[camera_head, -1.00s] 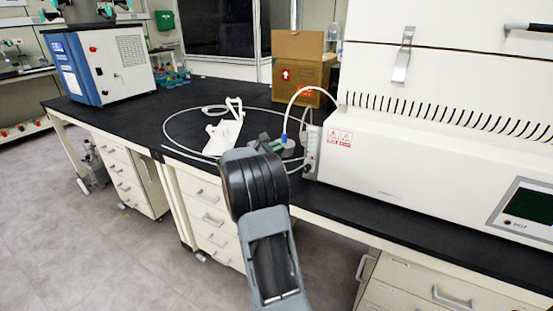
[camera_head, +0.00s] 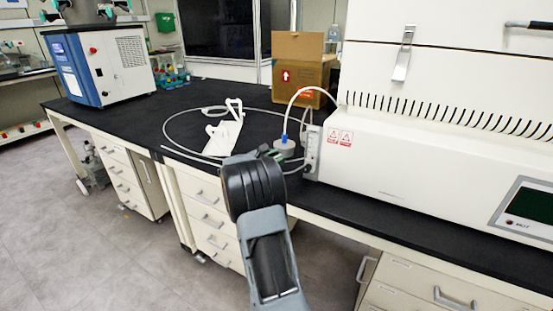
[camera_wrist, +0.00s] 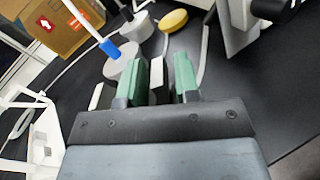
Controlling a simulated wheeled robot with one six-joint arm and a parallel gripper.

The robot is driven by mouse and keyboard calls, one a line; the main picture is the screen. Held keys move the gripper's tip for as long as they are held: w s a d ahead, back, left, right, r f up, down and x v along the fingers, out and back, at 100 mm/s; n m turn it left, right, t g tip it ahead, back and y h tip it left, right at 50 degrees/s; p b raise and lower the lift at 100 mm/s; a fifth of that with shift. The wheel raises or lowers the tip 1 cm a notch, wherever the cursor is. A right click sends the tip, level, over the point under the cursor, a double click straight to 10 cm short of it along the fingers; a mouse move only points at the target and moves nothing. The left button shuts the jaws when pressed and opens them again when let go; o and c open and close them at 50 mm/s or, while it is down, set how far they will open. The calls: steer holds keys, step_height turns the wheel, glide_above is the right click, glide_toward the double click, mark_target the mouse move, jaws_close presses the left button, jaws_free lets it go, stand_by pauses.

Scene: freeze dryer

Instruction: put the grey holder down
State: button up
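The grey holder (camera_head: 284,148) is a small round grey piece on the black bench, with a blue-ended white tube rising at it. In the wrist view the round grey holder (camera_wrist: 121,66) shows just beyond the left fingertip. My gripper (camera_wrist: 160,78) has green fingertips, spread apart with a visible gap. A narrow pale strip shows between them, clear of the right finger; I cannot tell whether it belongs to the holder. In the head view my gripper (camera_head: 271,154) is just left of and below the holder, largely hidden behind my wrist.
A white power strip (camera_head: 312,153) and the large white machine (camera_head: 430,165) stand close on the right. A white stand (camera_head: 222,137) and looped tubing lie to the left. A cardboard box (camera_head: 299,78) is behind.

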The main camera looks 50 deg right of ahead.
steer(key=shift+o, duration=0.4)
steer(key=shift+r, duration=0.2)
steer(key=shift+a, duration=0.25)
steer(key=w+a+p, duration=0.1)
steer(key=w+a, duration=0.1)
steer(key=a, duration=0.9)
steer(key=s+a+f+m+t+y, duration=0.2)
steer(key=s+a+m+y, duration=0.4)
steer(key=a, duration=0.8)
steer(key=s+a+f+m+t+y, duration=0.2)
steer(key=s+a+m+y, duration=0.4)
steer(key=s+a+y, duration=0.5)
steer(key=s+a+t, duration=0.1)
steer(key=a, duration=0.1)
steer(key=shift+s+a+f+m+t+y, duration=0.15)
steer(key=shift+a+f+m+t+y, duration=0.2)
steer(key=shift+a+m+t+y, duration=0.05)
